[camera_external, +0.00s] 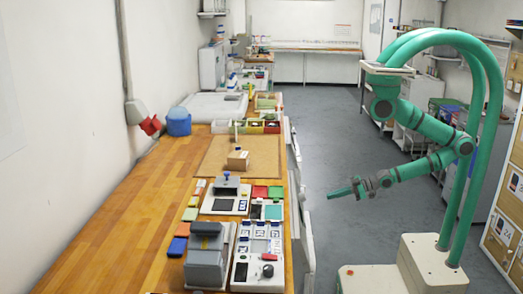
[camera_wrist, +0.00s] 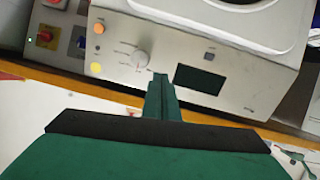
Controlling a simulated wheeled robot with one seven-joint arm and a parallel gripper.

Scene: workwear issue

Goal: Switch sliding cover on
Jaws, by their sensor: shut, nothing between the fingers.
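My gripper (camera_external: 334,194) is shut and empty, held out over the grey floor to the right of the wooden table in the external view. It also shows in the wrist view (camera_wrist: 161,82), its narrow green fingers together. The fingers overlap the machine's lower edge in the picture; contact cannot be told.
The wooden table (camera_external: 120,222) carries a grey device (camera_external: 205,262), white panels, coloured blocks and bins (camera_external: 262,126) along its right side. Its left part is mostly clear. A box with a red button (camera_wrist: 45,36) is at the wrist view's upper left. Open floor (camera_external: 335,150) lies right of the table.

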